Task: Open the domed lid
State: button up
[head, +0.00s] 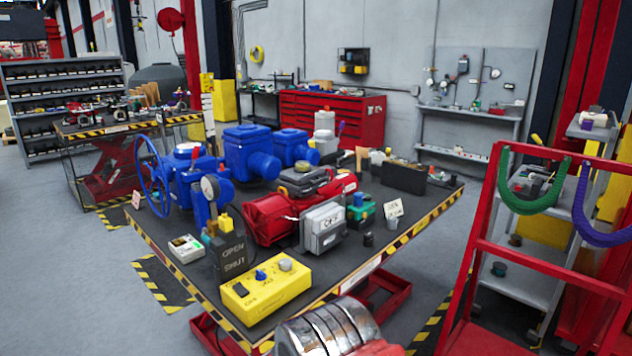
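A red valve actuator (270,217) lies on the work table (211,290), with a grey box-shaped cover (322,229) on its near side. Blue actuators stand behind it, with rounded blue housings (250,152) and a blue handwheel (153,177) at the left. I cannot tell which cover is the domed lid. No cover is visibly swung open. My gripper is not in view.
A red railing (520,255) stands at the right. Open floor (70,290) lies to the left. A red tool cabinet (330,113) is behind.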

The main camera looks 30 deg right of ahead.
aim_at(294, 176)
jog(key=i, duration=1.35)
jog(key=z, duration=0.05)
